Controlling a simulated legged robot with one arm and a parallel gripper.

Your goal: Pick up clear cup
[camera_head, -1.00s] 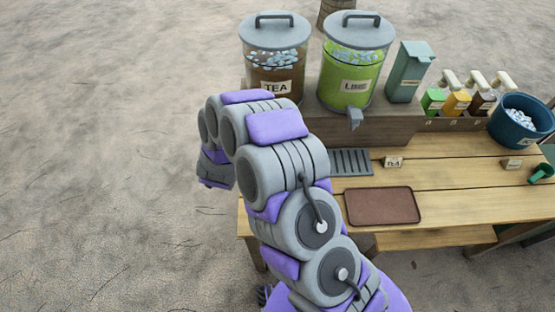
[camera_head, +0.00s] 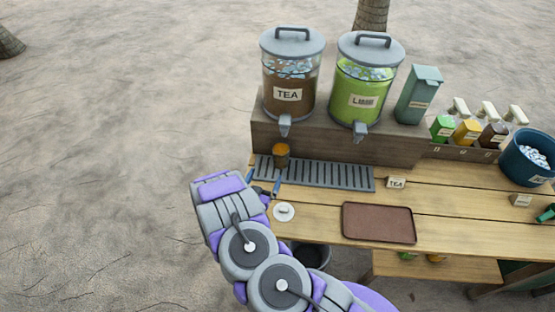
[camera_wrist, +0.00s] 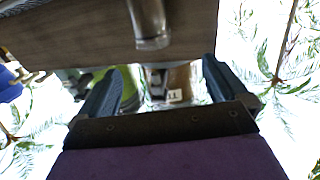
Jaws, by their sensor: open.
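A small cup (camera_head: 281,156) with brown-orange contents stands upright on the left end of the drip tray, below the tea dispenser's tap. I cannot tell if its wall is clear. My gripper (camera_head: 266,188) is open, just in front of the cup at the tray's near left corner, apart from it in the head view. In the wrist view its two dark fingers (camera_wrist: 162,88) are spread wide. A greyish see-through cylinder (camera_wrist: 150,24) shows beyond them; I cannot tell whether it is the cup or a tap. My arm hides part of the table's left end.
The tea dispenser (camera_head: 290,75) and lime dispenser (camera_head: 363,80) stand on a wooden riser behind the drip tray (camera_head: 330,176). A white lid-like disc (camera_head: 284,212) and a brown tray (camera_head: 379,223) lie in front. Syrup bottles and an ice bucket (camera_head: 525,160) are right.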

